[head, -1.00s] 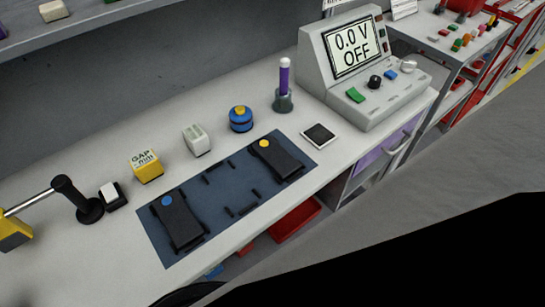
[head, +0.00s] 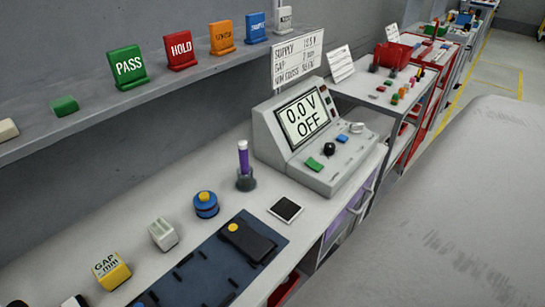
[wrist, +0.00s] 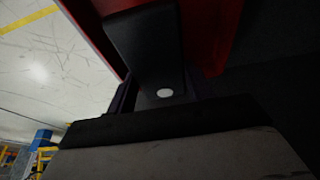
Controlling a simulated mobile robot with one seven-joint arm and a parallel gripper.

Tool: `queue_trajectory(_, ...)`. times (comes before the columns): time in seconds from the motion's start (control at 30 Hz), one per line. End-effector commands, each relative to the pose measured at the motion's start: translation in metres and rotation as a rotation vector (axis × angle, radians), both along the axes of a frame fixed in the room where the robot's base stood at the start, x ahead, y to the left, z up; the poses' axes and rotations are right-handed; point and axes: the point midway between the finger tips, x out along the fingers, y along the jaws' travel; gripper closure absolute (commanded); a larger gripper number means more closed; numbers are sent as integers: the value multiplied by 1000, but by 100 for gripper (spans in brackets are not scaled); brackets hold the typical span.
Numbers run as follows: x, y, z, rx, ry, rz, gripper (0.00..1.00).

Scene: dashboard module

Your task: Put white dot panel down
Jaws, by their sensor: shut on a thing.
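A dark panel with a white dot (wrist: 147,48) fills the upper middle of the wrist view. My gripper (wrist: 156,103) is shut on it near the white dot, with dark fingers at its sides. The panel's far end reaches the top edge of the picture. In the head view neither my gripper nor this panel shows. The dark blue mat (head: 197,277) lies on the bench there, and a black panel with a yellow dot (head: 255,244) rests at its right end.
A red surface (wrist: 222,30) lies close beside the panel in the wrist view. On the bench stand a yellow gap block (head: 111,272), a pale block (head: 162,234), a blue knob (head: 206,205), a purple tube (head: 243,160), a black square (head: 286,209) and the grey meter (head: 335,165).

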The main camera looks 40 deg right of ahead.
Motion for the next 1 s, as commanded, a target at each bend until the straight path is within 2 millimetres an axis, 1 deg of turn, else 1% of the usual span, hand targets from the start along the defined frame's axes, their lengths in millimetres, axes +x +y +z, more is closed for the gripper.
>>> queue_trajectory(0.03,7,0,1,0,0,1,76)
queue_trajectory(0.1,12,0,1,-1,0,0,76)
queue_trajectory(0.17,14,0,-1,1,2,-1,76)
queue_trajectory(0.27,14,1,-13,4,3,-1,75)
queue_trajectory(0.3,13,1,-19,4,3,-2,79)
queue_trajectory(0.33,13,1,-23,5,4,-2,80)
queue_trajectory(0.4,13,2,-32,6,4,-1,89)
queue_trajectory(0.43,13,2,-35,7,4,-1,90)
queue_trajectory(0.47,13,2,-37,7,4,-1,96)
queue_trajectory(0.67,12,3,-41,10,6,-2,96)
queue_trajectory(0.7,12,3,-41,11,7,-2,43)
queue_trajectory(0.83,11,4,-42,10,7,-2,26)
queue_trajectory(1.0,11,3,-41,10,7,-2,26)
